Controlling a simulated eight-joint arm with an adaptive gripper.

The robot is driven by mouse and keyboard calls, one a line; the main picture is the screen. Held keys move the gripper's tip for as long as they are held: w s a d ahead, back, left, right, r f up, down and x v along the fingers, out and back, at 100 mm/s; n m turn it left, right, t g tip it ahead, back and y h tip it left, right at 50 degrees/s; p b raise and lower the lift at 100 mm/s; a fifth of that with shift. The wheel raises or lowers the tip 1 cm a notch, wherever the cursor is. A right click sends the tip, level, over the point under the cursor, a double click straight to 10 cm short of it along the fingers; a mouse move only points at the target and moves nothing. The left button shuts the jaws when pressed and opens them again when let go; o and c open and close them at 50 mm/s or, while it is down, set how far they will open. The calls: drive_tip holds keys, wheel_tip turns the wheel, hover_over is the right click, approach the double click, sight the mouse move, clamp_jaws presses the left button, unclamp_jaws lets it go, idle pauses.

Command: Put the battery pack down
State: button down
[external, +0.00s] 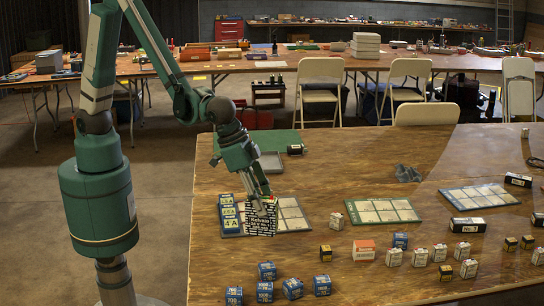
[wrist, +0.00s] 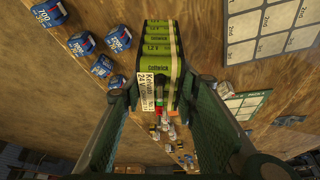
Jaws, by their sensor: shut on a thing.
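The battery pack (external: 262,223) is a block with a black and white printed label, at the left part of the wooden table. In the wrist view the pack (wrist: 161,42) shows a row of green cells and a white label, between the fingers. My gripper (external: 263,206) points down and is shut on it from above; both fingers show in the wrist view (wrist: 163,98). The pack is in front of the left end of a pale gridded panel (external: 293,217). I cannot tell whether its underside touches anything.
Two more gridded panels (external: 382,211) (external: 480,195) lie to the right. Small blue boxes (external: 266,271) and several other boxes line the front. A black box (external: 467,226) lies at right. Bare wood is between them.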

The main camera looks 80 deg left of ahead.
drive_tip(key=w+a+n+y+b, duration=0.1)
drive_tip(key=w+a+n, duration=0.15)
drive_tip(key=a, duration=1.45)
drive_tip(key=w+a+n+y+b, duration=0.15)
drive_tip(key=a+n, duration=0.25)
drive_tip(key=a, duration=1.3)
drive_tip(key=s+a+n+y, duration=0.1)
drive_tip(key=s+a+n, duration=0.2)
drive_tip(key=a, duration=1)
drive_tip(key=s+a+n+g+y+b, duration=0.1)
drive_tip(key=s+a+n, duration=0.2)
drive_tip(key=s+a, duration=0.6)
drive_tip(key=a, duration=0.5)
drive_tip(key=shift+s+a+r, duration=0.15)
drive_tip(key=shift+a, duration=0.1)
drive_tip(key=shift+f+b, duration=1.05)
drive_tip(key=shift+f, duration=1.85)
drive_tip(key=shift+f, duration=0.15)
drive_tip(key=shift+f+b, duration=0.65)
drive_tip(key=shift+f, duration=1.3)
